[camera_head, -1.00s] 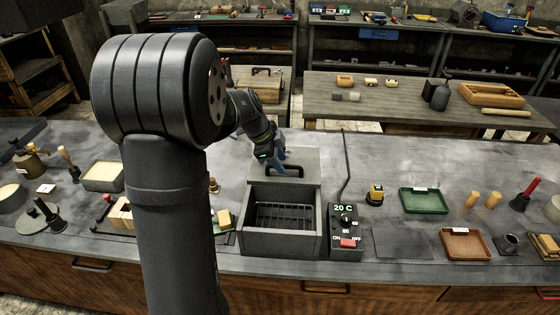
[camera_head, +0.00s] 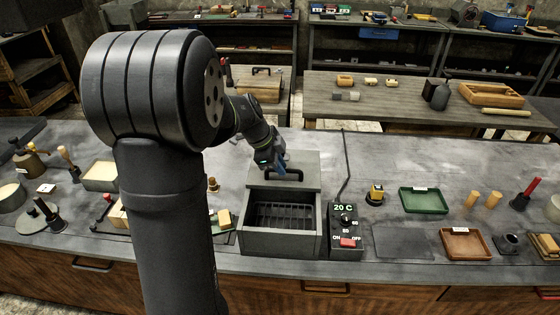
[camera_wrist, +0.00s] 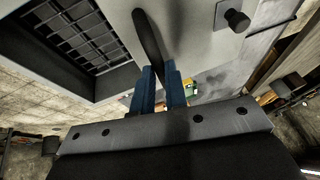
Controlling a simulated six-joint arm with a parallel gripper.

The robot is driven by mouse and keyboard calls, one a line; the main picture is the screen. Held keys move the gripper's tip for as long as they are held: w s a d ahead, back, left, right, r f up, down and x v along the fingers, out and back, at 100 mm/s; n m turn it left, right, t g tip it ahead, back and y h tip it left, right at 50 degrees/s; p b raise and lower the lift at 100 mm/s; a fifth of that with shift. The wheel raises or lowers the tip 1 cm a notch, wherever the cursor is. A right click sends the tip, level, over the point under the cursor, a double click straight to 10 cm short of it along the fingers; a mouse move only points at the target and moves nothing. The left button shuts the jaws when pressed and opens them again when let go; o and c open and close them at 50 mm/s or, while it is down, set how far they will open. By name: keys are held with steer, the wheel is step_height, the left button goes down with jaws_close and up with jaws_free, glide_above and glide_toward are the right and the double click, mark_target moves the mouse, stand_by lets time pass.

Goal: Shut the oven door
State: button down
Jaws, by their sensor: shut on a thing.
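The oven is a grey box (camera_head: 281,240) on the bench, open at the top, with a dark wire rack (camera_head: 283,215) inside. Its flat grey door (camera_head: 262,179) lies at the back of the opening and carries a black bar handle (camera_head: 284,171). My gripper (camera_head: 281,169) is at the handle from above and behind. In the wrist view, the blue fingers of my gripper (camera_wrist: 160,82) are shut on the black handle (camera_wrist: 148,40). The rack (camera_wrist: 75,30) shows at the upper left, so the opening is uncovered at least in part.
A control box (camera_head: 346,232) reading 20 C, with a red switch, stands right of the oven, its cable running back.

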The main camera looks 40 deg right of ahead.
steer(key=s+a, duration=1)
steer(key=shift+s+a, duration=0.3)
steer(key=c, duration=1.5)
jaws_free()
steer(key=shift+s+a, duration=0.1)
steer(key=shift+o, duration=0.2)
steer(key=v, duration=1.7)
steer(key=shift+r, duration=0.25)
steer(key=shift+a, duration=0.1)
